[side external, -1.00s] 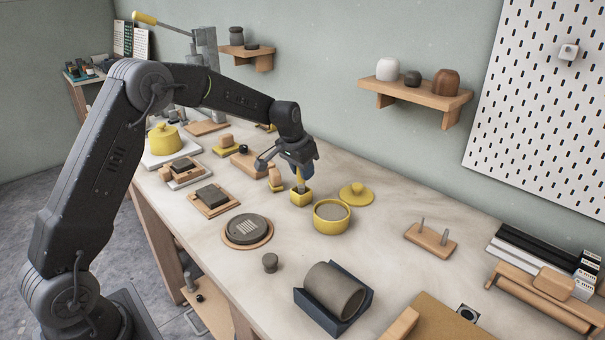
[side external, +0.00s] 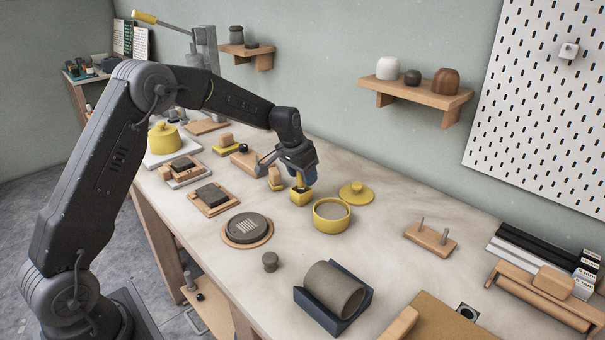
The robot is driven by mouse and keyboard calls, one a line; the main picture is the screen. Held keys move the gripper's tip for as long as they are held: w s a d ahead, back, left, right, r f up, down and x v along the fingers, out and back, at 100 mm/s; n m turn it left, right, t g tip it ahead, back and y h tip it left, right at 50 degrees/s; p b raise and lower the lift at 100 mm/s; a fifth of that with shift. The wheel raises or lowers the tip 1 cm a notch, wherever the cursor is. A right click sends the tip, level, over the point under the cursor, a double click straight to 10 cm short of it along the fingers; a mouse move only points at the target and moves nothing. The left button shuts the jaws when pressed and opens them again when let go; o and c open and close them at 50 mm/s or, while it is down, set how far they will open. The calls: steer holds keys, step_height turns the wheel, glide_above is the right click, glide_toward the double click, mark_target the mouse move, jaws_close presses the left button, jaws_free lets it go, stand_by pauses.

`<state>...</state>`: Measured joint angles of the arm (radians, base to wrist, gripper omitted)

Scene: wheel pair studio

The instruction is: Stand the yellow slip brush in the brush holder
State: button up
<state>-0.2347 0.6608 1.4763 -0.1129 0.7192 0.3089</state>
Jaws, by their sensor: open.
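The yellow slip brush (side external: 300,181) is upright in the small square yellow brush holder (side external: 301,197), near the middle of the bench. Only a short yellow stretch of it shows above the holder; its upper part is hidden by my gripper. My gripper (side external: 303,177) points down right above the holder, its fingers around the top of the brush. The jaws are open; whether a finger still touches the brush I cannot tell.
A round yellow pot (side external: 332,225) stands close to the right of the holder, with a yellow lid (side external: 356,194) behind it. A small wooden piece (side external: 275,181) stands close on the left. The bench between the pot and the two-peg wooden stand (side external: 430,240) is clear.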

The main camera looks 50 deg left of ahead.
steer(key=v, duration=1.1)
steer(key=s+d+r, duration=0.5)
steer(key=s+r, duration=0.1)
steer(key=s, duration=0.2)
steer(key=s+d+f+t, duration=0.1)
steer(key=s+d, duration=0.2)
steer(key=s, duration=0.9)
steer(key=s+d+f+t, duration=0.1)
steer(key=s+d, duration=0.3)
steer(key=s, duration=0.8)
